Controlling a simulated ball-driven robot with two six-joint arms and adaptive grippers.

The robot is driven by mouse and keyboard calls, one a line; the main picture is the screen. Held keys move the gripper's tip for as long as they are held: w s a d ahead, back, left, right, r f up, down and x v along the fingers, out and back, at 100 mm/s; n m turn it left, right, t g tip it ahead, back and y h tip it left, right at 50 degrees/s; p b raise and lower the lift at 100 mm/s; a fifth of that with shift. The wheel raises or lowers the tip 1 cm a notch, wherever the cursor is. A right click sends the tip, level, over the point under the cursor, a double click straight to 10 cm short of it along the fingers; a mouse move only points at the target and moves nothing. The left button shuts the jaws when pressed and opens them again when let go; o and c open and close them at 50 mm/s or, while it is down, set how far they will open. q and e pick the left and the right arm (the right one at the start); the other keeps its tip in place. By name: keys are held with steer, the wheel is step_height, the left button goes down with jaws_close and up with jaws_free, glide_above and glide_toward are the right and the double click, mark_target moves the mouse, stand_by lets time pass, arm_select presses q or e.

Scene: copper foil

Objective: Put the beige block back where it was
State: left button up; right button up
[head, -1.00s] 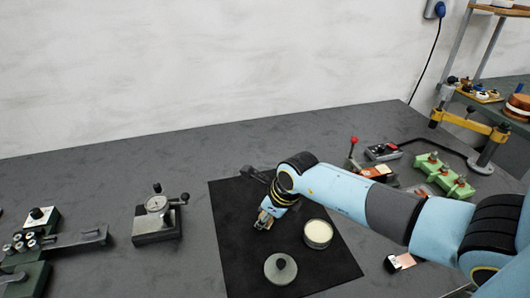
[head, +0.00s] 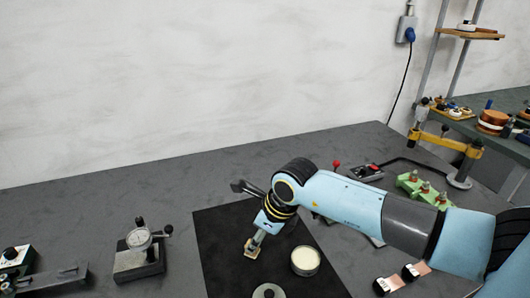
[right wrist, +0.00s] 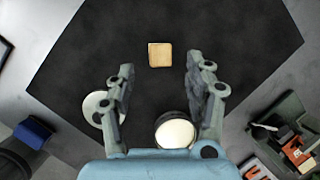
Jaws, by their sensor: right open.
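The beige block (head: 250,251) rests on the black mat (head: 222,238) below my right gripper (head: 258,240) in the head view. In the right wrist view the block (right wrist: 160,55) lies flat on the mat, ahead of the fingertips. My right gripper (right wrist: 158,78) is open in that view, its two fingers apart with nothing between their tips. My left gripper is in neither view.
A round tin with a cream top (head: 305,261) and a round lidded piece (head: 268,292) stand on the mat near the gripper. A dial gauge stand (head: 139,250) is left of the mat. Green fixtures (head: 421,188) are at the right. Bare bench lies behind the mat.

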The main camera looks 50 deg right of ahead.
steer(key=v, duration=0.5)
steer(key=shift+s+r, duration=0.1)
steer(key=shift+r, duration=0.3)
steer(key=shift+a, duration=0.1)
